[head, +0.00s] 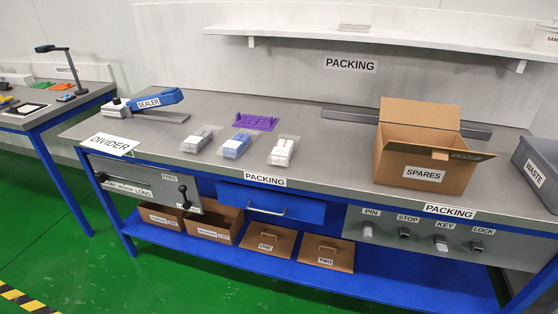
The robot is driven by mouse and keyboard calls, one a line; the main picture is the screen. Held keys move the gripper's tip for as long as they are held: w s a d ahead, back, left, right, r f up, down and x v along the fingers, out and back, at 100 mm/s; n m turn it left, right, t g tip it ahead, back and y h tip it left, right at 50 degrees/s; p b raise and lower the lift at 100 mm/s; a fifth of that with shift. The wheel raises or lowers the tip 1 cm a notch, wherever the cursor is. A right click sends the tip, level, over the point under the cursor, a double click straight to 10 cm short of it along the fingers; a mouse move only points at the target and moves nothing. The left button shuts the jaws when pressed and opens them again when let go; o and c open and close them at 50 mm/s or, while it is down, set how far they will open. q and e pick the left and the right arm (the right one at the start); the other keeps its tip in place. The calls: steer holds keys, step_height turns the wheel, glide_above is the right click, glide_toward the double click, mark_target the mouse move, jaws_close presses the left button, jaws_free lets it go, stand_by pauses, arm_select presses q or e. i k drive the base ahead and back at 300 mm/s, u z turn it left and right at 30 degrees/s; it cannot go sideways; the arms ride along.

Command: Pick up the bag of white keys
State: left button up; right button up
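A clear bag of white pieces (283,151) lies on the grey packing table, rightmost in a row of three bags. A bag of blue pieces (236,146) lies to its left, and a bag of grey pieces (200,139) lies left of that. The bags lie apart from each other. The pieces are too small to tell their exact shape. Neither of my grippers is in view.
An open cardboard box marked SPARES (424,155) stands right of the bags, and a grey WASTE bin (537,170) at the right edge. A blue sealer (155,100) and a purple item (256,121) lie behind. The tabletop between bags and box is clear.

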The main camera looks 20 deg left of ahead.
mark_target(281, 155)
steer(key=z, duration=1.5)
steer(key=k, duration=0.1)
steer(key=u, duration=2.7)
steer(key=i, duration=1.15)
steer(key=z, duration=0.15)
